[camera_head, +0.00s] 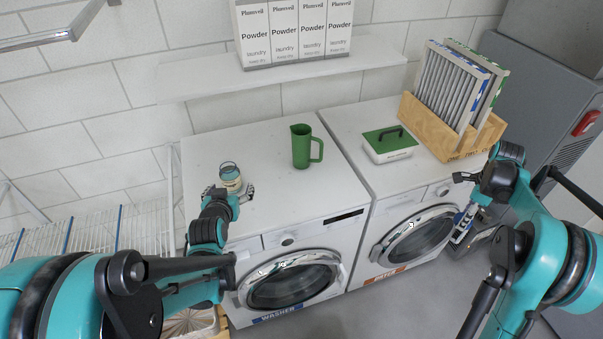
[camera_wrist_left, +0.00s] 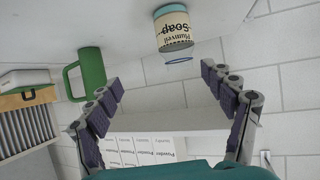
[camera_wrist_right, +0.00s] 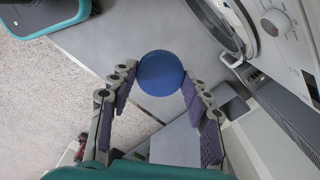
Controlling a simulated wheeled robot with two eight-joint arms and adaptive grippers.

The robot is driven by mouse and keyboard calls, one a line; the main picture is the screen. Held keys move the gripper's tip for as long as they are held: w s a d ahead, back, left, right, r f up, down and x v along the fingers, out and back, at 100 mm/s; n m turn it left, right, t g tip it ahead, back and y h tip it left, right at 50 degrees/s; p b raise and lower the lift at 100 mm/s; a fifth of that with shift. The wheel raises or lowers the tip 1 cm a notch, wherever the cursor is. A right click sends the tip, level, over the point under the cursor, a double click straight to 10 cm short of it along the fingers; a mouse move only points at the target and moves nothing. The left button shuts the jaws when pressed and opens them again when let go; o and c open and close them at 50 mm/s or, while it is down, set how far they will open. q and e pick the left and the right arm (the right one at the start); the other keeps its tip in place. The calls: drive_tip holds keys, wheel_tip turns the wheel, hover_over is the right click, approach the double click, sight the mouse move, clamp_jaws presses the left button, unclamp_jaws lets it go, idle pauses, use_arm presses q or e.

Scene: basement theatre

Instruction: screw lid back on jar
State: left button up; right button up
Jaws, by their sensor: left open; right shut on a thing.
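The jar (camera_head: 231,171) stands on the left part of the washer top, its upper end clear and open-looking. In the left wrist view the jar (camera_wrist_left: 173,30), labelled Soap, is just beyond my fingertips. My left gripper (camera_head: 230,189) is open, with its fingers near the jar's sides; I cannot tell whether they touch it. My right gripper (camera_wrist_right: 160,82) is shut on a round blue lid (camera_wrist_right: 160,72), held above the floor in front of the dryer. In the head view the right gripper (camera_head: 463,222) hangs low at the right, and the lid is hardly visible.
A green mug (camera_head: 301,147) stands right of the jar on the washer (camera_head: 260,205). A green-topped box (camera_head: 390,145) and a wooden crate with filters (camera_head: 440,128) stand on the dryer. Powder boxes (camera_head: 295,32) sit on the wall shelf (camera_head: 200,84). The washer's front top is clear.

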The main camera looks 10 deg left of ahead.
sight(227, 177)
use_arm(q)
drive_tip(key=a, duration=0.1)
drive_tip(key=a+f, duration=0.1)
drive_tip(key=a+y, duration=0.1)
drive_tip(key=shift+w+a+f+n+t, duration=0.1)
drive_tip(key=shift+w+f+n+t, duration=0.2)
drive_tip(key=shift+w+t, duration=0.1)
use_arm(e)
drive_tip(key=d+m, duration=0.2)
drive_tip(key=w+d+m, duration=0.1)
drive_tip(key=m, duration=0.1)
drive_tip(key=shift+d+r, duration=0.15)
drive_tip(key=shift+d, duration=0.25)
use_arm(q)
drive_tip(key=b+x, duration=0.2)
drive_tip(key=x, duration=0.4)
drive_tip(key=shift+f+b, duration=0.15)
drive_tip(key=shift+b, duration=0.15)
drive_tip(key=shift+w+a, duration=0.1)
drive_tip(key=shift+w, duration=0.2)
use_arm(e)
wheel_tip(227, 177, down, 2)
drive_tip(key=shift+f, duration=0.1)
use_arm(q)
drive_tip(key=shift+f, duration=0.1)
use_arm(e)
drive_tip(key=shift+f, duration=0.1)
